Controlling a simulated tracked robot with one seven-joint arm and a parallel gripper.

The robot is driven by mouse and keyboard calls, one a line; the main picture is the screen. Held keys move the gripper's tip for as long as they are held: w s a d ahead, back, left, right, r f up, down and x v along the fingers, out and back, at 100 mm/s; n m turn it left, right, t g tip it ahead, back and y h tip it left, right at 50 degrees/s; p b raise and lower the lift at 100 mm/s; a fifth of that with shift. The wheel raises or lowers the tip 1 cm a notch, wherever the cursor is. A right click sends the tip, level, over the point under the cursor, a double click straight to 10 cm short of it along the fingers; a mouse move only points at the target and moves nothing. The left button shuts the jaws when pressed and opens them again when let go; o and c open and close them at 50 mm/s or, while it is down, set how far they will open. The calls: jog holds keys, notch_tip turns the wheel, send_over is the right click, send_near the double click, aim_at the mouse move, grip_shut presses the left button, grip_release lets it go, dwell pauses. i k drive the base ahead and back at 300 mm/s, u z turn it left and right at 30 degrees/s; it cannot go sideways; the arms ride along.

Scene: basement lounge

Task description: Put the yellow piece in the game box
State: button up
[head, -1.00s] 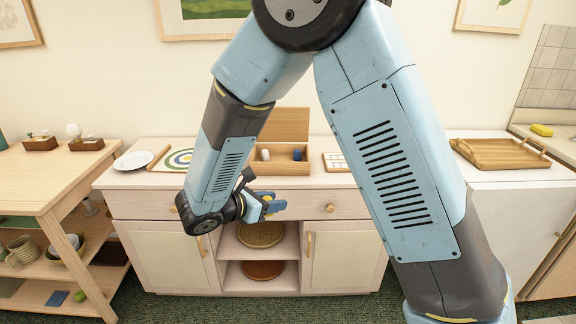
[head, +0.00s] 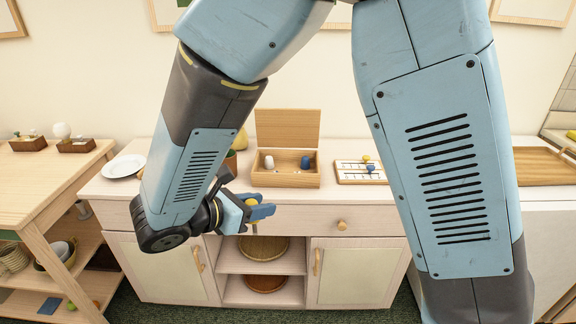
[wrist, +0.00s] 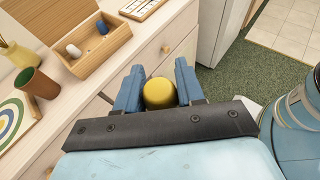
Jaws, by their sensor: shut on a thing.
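The yellow piece (wrist: 160,93) is a rounded yellow thing between the two blue fingers of my gripper (wrist: 158,88) in the wrist view. My gripper is shut on it; in the head view, my gripper (head: 262,211) is in front of the cabinet, about level with its drawers, and only a bit of yellow shows. The game box (head: 262,179) is a wooden box with its lid raised, on the cabinet top behind and above my gripper. A white piece and a blue piece lie inside it. The box also shows in the wrist view (wrist: 107,60).
A board with a yellow and a blue piece (head: 345,179) is right of the box. A brown cup (wrist: 38,84), a yellow vase (wrist: 14,54) and a ringed target board (wrist: 10,120) are left of it. A white plate (head: 124,166) is further left. A wooden tray (head: 545,167) is at right.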

aim_at(287, 168)
jog(key=i, duration=0.95)
jog(key=z, duration=0.1)
